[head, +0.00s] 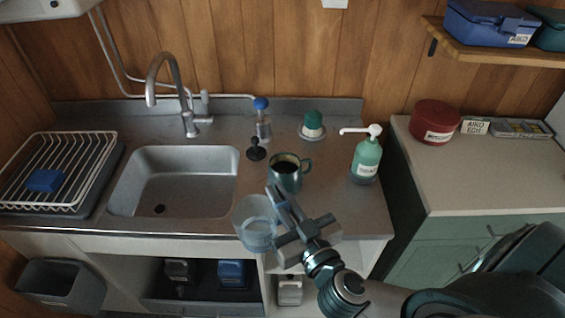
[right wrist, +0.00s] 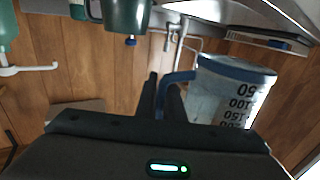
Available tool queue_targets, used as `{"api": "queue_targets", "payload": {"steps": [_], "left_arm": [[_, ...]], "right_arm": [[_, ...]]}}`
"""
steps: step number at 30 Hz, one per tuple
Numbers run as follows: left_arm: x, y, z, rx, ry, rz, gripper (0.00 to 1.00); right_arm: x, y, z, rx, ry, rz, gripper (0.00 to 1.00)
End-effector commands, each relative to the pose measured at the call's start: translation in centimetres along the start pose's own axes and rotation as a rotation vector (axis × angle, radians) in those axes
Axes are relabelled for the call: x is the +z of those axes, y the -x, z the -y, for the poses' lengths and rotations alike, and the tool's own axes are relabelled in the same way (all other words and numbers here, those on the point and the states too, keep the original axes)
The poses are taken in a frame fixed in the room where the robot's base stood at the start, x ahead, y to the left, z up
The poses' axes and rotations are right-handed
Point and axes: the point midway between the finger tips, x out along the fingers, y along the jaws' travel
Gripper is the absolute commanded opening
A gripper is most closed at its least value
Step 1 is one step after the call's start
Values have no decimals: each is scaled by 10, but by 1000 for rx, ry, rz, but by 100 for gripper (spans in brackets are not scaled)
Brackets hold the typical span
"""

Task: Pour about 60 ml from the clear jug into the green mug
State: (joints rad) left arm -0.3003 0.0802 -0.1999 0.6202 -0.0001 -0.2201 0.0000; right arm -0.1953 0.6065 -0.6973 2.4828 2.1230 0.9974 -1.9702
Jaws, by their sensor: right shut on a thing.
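The green mug (head: 287,180) stands upright on the counter right of the sink, with something dark inside; part of it shows at the top of the right wrist view (right wrist: 127,14). The clear jug (head: 253,226) is at the counter's front edge, nearer to me and left of the mug, apart from it. In the right wrist view the jug (right wrist: 218,95) shows a blue rim and dark measuring marks. My right gripper (head: 281,206) is shut on the jug's blue handle (right wrist: 172,85). I cannot tell the jug's liquid level. My left gripper is out of view.
A green soap dispenser (head: 367,158) stands right of the mug. A black-handled plug (head: 256,150), a blue-topped bottle (head: 262,118) and a green-topped pot (head: 312,124) are behind it. The sink (head: 177,180) and a dish rack (head: 62,170) lie left.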

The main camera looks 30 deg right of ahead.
Motion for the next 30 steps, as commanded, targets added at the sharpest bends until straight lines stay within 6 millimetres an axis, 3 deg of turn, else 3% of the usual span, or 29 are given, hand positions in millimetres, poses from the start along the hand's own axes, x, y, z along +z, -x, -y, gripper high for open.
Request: {"api": "queue_targets", "payload": {"steps": [2,9,10,14,20,30], "left_arm": [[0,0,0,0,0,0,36],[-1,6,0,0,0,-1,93],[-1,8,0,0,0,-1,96],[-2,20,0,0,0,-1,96],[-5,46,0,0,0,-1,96],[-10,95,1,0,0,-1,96]], "right_arm": [[0,0,0,0,0,-1,0],[-4,-5,-4,-2,2,-2,0],[-5,-7,-6,-3,3,-2,0],[-9,-18,-15,-9,5,-2,0],[-19,-46,-45,-22,9,-2,0],[-44,-103,-126,-45,7,0,0]]}}
